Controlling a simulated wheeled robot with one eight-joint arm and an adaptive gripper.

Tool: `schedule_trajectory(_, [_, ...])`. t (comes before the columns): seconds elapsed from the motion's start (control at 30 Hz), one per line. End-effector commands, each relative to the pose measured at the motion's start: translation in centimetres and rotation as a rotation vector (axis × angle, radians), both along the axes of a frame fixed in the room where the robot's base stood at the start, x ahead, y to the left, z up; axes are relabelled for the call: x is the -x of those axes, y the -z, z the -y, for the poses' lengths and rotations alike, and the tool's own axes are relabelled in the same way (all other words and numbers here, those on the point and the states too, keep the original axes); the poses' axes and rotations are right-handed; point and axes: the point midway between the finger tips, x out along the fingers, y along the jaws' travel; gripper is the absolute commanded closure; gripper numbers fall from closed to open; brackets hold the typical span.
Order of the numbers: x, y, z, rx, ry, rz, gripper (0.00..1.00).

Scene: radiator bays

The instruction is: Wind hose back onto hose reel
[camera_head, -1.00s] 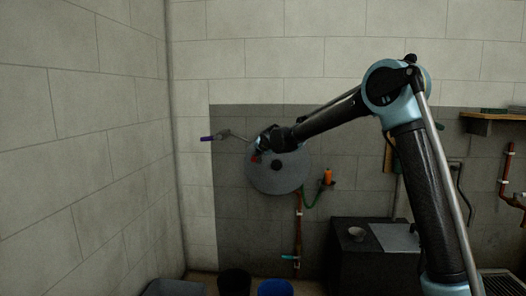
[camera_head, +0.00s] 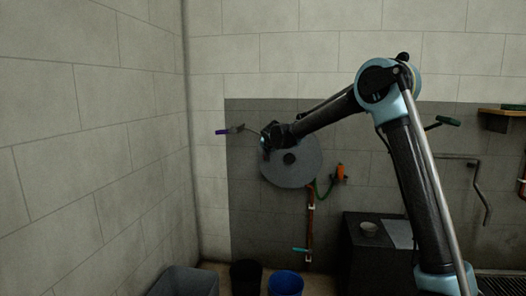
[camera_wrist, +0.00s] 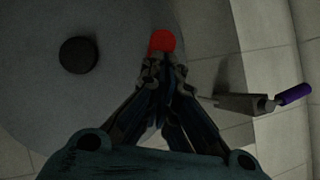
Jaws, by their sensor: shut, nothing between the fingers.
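The hose reel (camera_head: 292,165) is a round grey disc on the dark wall panel, with a dark hub (camera_wrist: 78,55). A red knob (camera_wrist: 162,40) sits near the disc's rim. My gripper (camera_wrist: 163,66) is shut and empty, its fingertips right at the knob's near edge; I cannot tell whether they touch it. In the head view my gripper (camera_head: 266,143) is at the disc's upper left, partly covering it. A short green hose length (camera_head: 324,190) hangs at the reel's lower right, beside an orange nozzle (camera_head: 341,172). Any hose behind the disc is hidden.
A purple-handled tool (camera_head: 222,132) sticks out left of the reel; it is close right in the wrist view (camera_wrist: 294,94). A copper pipe (camera_head: 310,225) with a teal valve runs below. Buckets (camera_head: 285,284) and a dark cabinet (camera_head: 375,250) stand beneath.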

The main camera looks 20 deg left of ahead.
Motion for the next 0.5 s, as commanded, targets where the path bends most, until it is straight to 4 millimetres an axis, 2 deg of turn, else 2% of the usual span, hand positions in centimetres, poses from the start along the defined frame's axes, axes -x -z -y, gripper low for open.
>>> schedule_trajectory(0.2, [0.03, 0.95, -0.49, 0.088, 0.002, 0.02, 1.0])
schedule_trajectory(0.5, [-0.01, 0.99, -0.45, 0.092, 0.003, 0.02, 1.0])
